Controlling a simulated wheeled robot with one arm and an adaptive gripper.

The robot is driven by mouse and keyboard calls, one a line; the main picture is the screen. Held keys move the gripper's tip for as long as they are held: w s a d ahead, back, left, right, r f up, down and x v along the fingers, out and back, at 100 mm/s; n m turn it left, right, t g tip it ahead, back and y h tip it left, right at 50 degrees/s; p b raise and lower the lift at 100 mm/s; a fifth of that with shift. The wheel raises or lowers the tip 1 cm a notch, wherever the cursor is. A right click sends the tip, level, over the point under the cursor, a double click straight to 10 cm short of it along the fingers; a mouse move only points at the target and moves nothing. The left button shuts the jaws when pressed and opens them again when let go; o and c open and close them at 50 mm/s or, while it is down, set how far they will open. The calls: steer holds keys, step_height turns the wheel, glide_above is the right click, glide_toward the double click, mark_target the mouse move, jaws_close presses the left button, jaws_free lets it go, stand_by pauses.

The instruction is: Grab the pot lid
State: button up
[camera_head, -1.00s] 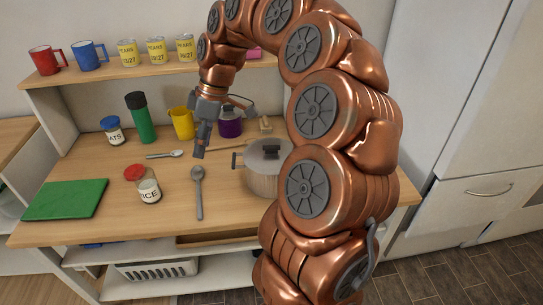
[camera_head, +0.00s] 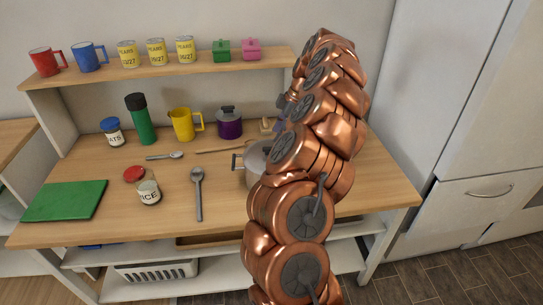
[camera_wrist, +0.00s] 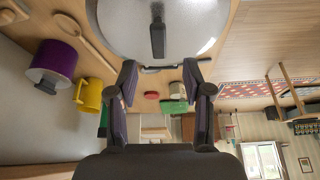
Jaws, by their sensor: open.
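The pot lid (camera_head: 257,153) is a pale grey disc on the silvery pot (camera_head: 253,177), which stands on the counter with its right part hidden behind my arm. In the wrist view the lid (camera_wrist: 120,28) fills the top middle, with its dark bar handle (camera_wrist: 157,33) pointing down the picture. My gripper (camera_wrist: 161,75) is open and empty. Its two fingers reach toward the lid's near rim, one on each side of the handle's line; the handle lies beyond the tips. Whether the fingers touch the rim, I cannot tell.
A green board (camera_head: 65,200) is at the far left. A shelf (camera_head: 160,68) with cans and mugs runs along the back.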

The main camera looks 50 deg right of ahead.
mark_target(272, 148)
steer(key=shift+p+x, duration=1.3)
steer(key=shift+x, duration=1.9)
steer(key=shift+d, duration=0.15)
jaws_close()
